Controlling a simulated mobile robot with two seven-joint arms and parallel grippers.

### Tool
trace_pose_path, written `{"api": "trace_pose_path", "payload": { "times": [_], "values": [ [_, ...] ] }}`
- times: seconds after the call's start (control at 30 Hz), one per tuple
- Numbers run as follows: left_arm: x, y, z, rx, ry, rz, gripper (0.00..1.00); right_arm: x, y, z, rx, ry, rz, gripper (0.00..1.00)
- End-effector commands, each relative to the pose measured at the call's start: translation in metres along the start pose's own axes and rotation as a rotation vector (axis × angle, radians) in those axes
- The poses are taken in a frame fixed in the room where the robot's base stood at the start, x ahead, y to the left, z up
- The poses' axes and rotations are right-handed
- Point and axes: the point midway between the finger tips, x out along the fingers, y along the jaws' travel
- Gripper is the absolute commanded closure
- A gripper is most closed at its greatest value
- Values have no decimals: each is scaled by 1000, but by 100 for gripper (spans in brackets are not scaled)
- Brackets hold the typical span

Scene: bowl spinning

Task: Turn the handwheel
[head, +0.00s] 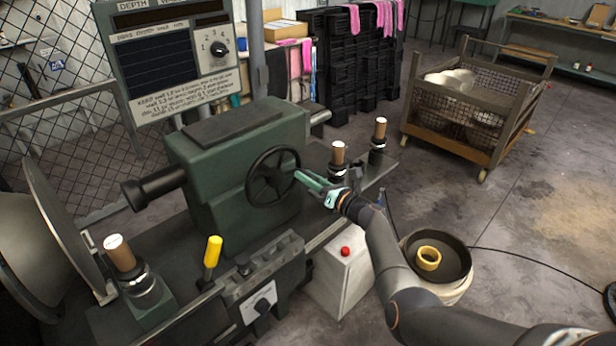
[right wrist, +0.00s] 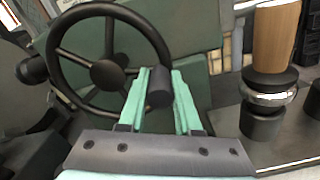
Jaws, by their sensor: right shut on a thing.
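The black handwheel (head: 254,188) is on the front of the green machine housing. In the right wrist view its rim and spokes show, with the round hub (right wrist: 107,75) at left of centre. My right gripper (head: 300,178) reaches it from the right. Its green fingers (right wrist: 160,100) are shut on the wheel's dark handle (right wrist: 160,88), which sticks out from the right side of the rim. The part of the handle between the fingers is partly hidden. My left gripper is not in view.
Brown-topped posts (head: 338,153) stand on the bench right of the wheel. A yellow-handled lever (head: 212,251) rises in front. A white box with a red button (head: 345,251) and a bucket with a yellow roll (head: 429,258) are below my right arm. Open floor lies to the right.

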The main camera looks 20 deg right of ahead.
Motion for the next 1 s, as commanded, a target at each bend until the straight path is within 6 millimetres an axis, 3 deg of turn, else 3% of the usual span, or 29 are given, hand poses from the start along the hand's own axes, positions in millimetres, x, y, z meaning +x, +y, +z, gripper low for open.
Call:
{"api": "trace_pose_path", "payload": {
  "times": [0.2, 0.23, 0.5, 0.8, 1.0],
  "values": [
    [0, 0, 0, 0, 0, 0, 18, -1, -1, -4, 0, 6, -4, 100],
    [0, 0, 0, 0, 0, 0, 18, -1, -1, -4, 0, 6, -3, 67],
    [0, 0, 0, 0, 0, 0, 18, -1, 0, -2, -1, 4, -1, 38],
    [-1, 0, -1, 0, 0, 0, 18, -3, 0, -1, -2, 3, -1, 38],
    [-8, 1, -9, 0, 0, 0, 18, -24, 1, 0, -3, 5, -1, 38]
  ]
}}
